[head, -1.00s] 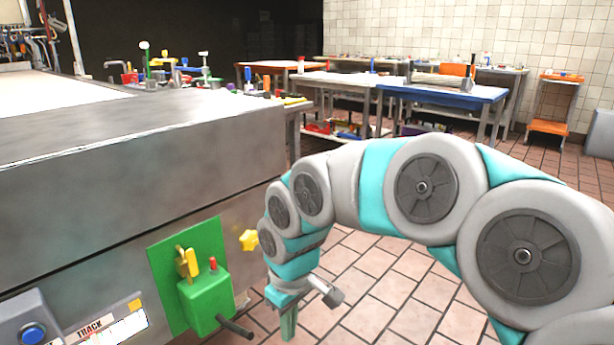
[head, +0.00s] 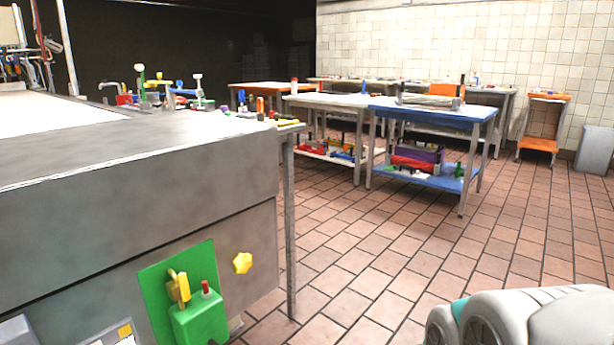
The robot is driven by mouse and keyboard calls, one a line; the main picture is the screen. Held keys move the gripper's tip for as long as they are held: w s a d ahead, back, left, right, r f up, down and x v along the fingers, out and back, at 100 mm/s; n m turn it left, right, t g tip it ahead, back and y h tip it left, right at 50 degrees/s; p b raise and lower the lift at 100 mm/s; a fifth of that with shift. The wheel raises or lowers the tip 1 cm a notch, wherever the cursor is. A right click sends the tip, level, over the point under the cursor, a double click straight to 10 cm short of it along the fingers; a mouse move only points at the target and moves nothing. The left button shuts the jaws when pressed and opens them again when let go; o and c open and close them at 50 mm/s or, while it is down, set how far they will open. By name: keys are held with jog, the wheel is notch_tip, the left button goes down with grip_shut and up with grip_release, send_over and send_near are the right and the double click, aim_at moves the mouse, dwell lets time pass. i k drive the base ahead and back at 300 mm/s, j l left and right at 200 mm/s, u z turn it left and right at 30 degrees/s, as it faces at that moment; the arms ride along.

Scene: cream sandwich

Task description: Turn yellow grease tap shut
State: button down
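The yellow star-shaped tap (head: 242,263) sits on the front face of the grey metal counter (head: 120,225), near its right end. It is just right of a green plate (head: 150,290) that carries a green box (head: 198,318) with a yellow lever (head: 180,287) and a red-tipped knob (head: 206,288). I cannot tell from its shape whether the tap is open or shut. My gripper is out of the picture. Only part of my arm shows at the bottom right, clear of the tap.
A blue-topped table (head: 432,109) and a grey-topped table (head: 325,101) stand farther back. An orange stand (head: 540,144) and a grey bin (head: 595,150) are by the tiled wall. The brown tiled floor (head: 345,255) right of the counter is clear.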

aim_at(184, 292)
jog(key=u, duration=0.4)
jog(key=j+u, duration=0.15)
jog(key=u, duration=0.6)
jog(key=i, duration=0.05)
